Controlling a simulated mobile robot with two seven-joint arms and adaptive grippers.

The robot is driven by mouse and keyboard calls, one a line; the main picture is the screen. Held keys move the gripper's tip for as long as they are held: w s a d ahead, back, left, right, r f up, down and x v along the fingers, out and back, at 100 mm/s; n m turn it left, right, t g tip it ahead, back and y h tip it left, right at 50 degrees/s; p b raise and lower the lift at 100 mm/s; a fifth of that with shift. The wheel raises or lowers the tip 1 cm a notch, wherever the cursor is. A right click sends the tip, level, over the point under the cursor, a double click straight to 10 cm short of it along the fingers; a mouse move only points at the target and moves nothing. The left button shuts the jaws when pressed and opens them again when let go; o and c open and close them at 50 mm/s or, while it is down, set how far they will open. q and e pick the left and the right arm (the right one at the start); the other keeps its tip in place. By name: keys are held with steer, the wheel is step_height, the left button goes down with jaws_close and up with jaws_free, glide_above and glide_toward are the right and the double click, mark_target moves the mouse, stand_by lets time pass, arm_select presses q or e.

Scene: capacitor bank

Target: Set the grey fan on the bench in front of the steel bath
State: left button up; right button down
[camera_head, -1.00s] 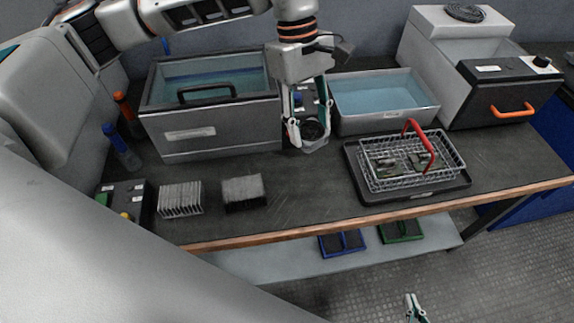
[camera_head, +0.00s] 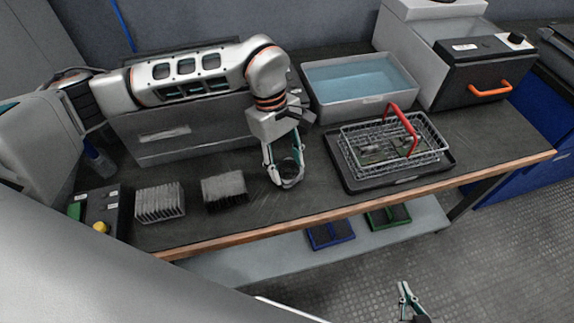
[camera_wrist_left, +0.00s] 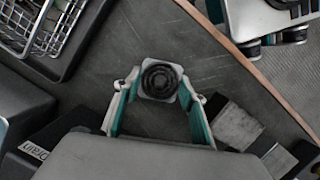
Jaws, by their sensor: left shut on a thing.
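The grey fan (camera_head: 288,168), a small square block with a dark round face, is held between the fingertips of my left gripper (camera_head: 284,182). It also shows in the left wrist view (camera_wrist_left: 160,80), with a finger on each side. The fan is over the bench (camera_head: 250,222), right of the finned blocks; whether it touches the bench I cannot tell. The steel bath (camera_head: 165,142) stands behind, with its upper part hidden by my left arm. My right gripper (camera_head: 408,296) is low at the bottom edge, away from the bench; its opening is unclear.
Two finned blocks (camera_head: 160,203) (camera_head: 224,190) stand left of the fan. A wire basket with a red handle (camera_head: 402,128) sits on a black tray (camera_head: 352,182) to the right. A water-filled tub (camera_head: 312,104) stands behind it. The wooden front edge (camera_head: 330,214) is close.

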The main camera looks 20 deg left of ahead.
arm_select(q)
steer(key=shift+f, duration=0.3)
steer(key=shift+f, duration=0.2)
steer(key=o, duration=1.1)
steer(key=shift+r, duration=0.1)
steer(key=p+v, duration=0.1)
steer(key=v, duration=1.1)
steer(key=shift+s, duration=0.1)
